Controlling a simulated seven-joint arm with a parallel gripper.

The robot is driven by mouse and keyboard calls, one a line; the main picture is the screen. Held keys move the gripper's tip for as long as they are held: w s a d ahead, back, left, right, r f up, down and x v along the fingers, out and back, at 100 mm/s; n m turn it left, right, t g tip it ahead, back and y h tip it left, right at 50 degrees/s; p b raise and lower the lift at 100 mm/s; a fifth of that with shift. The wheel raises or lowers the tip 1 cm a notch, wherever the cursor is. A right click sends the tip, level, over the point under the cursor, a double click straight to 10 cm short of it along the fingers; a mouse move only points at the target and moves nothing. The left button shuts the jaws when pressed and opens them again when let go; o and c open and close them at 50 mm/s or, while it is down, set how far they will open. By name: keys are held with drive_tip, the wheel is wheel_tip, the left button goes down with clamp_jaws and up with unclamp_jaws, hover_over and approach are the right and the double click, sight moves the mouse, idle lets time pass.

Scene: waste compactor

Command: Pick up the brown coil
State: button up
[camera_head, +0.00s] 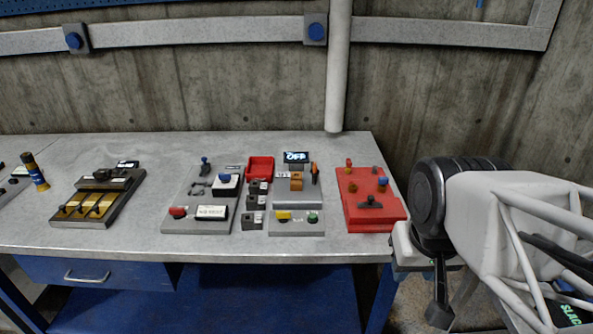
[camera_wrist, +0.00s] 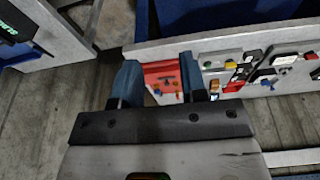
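I cannot tell for sure which thing is the brown coil. A small orange-brown block-like piece (camera_head: 297,181) sits on the grey device below the "OFF" display. Small brown and orange pieces (camera_head: 353,187) also stand on the red board (camera_head: 354,218) at the right end of the table. My gripper (camera_head: 440,300) hangs beyond the table's right edge, apart from everything on it. In the wrist view my gripper (camera_wrist: 160,75) has its two blue fingers spread with nothing held. The red board (camera_wrist: 152,68) shows between and beyond them, partly hidden.
A white vertical pipe (camera_head: 337,80) stands behind. A concrete wall backs the table.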

drive_tip(key=o, duration=0.6)
drive_tip(key=w+a+f+m+t+y, duration=0.1)
drive_tip(key=w+a+m+t, duration=0.15)
drive_tip(key=w+m, duration=0.45)
drive_tip(key=w+a+f+m+t+y, duration=0.1)
drive_tip(key=w+a+m, duration=0.3)
drive_tip(key=w, duration=0.7)
drive_tip(key=w+a+f+m+t, duration=0.15)
drive_tip(key=w+a+m, duration=0.3)
drive_tip(key=w, duration=0.45)
drive_tip(key=m+t, duration=0.4)
drive_tip(key=m, duration=0.7)
approach(297, 185)
drive_tip(key=s+d+r, duration=0.2)
drive_tip(key=s+r, duration=0.1)
drive_tip(key=r, duration=0.3)
drive_tip(key=shift+w+a+f+m+t+h, duration=0.35)
drive_tip(key=shift+w+a+f+m, duration=0.25)
drive_tip(key=shift+w+f+m, duration=0.65)
drive_tip(key=shift+w+a+f+m+t+h, duration=0.3)
drive_tip(key=shift+w+a+f+m, duration=0.4)
drive_tip(key=shift+f+m, duration=0.95)
drive_tip(key=shift+w+a+f+m+t+h, duration=0.4)
drive_tip(key=shift+w+f+m, duration=0.65)
drive_tip(key=shift+m, duration=0.7)
drive_tip(key=shift+w+a, duration=0.1)
